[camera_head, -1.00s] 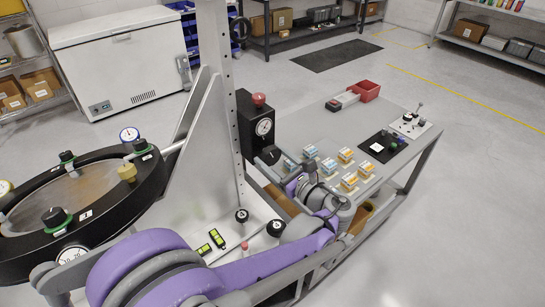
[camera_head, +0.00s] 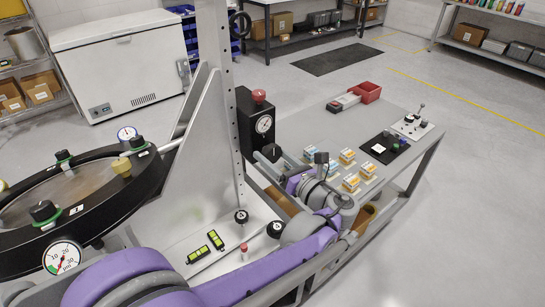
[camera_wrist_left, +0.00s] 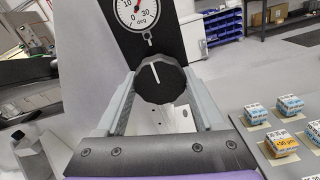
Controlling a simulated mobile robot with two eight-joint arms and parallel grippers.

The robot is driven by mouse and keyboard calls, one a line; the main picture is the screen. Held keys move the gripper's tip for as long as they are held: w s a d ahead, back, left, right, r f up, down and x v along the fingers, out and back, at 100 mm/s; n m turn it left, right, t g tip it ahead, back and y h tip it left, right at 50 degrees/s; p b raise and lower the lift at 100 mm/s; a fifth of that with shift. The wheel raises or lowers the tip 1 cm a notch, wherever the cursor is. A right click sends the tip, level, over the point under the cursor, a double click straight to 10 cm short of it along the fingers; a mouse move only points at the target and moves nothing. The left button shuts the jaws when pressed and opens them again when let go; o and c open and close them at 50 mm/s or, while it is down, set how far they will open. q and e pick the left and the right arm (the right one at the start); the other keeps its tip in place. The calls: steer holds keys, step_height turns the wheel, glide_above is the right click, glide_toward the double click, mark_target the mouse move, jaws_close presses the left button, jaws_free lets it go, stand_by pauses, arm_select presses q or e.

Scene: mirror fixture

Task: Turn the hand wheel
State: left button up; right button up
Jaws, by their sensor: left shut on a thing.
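The hand wheel, a black faceted knob with a white line (camera_wrist_left: 161,84), sits below a round dial (camera_wrist_left: 139,12) marked in degrees. In the head view the knob (camera_head: 275,149) is on the front of a black block (camera_head: 247,118) with a red-topped knob. My left gripper (camera_head: 270,156) reaches it from the front. In the wrist view its two fingers (camera_wrist_left: 160,90) are shut on opposite sides of the knob. The knob's white line points up and slightly left. My right gripper is not in view.
A large black ring fixture (camera_head: 95,217) with knobs and dials stands at the left. A metal column (camera_head: 215,90) rises beside the black block.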

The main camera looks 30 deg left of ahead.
arm_select(q)
steer(key=o, duration=1.4)
steer(key=shift+c, duration=0.2)
steer(key=shift+d, duration=0.1)
steer(key=b+v, duration=0.1)
steer(key=v, duration=0.9)
steer(key=shift+s+d, duration=0.2)
steer(key=shift+d, duration=0.1)
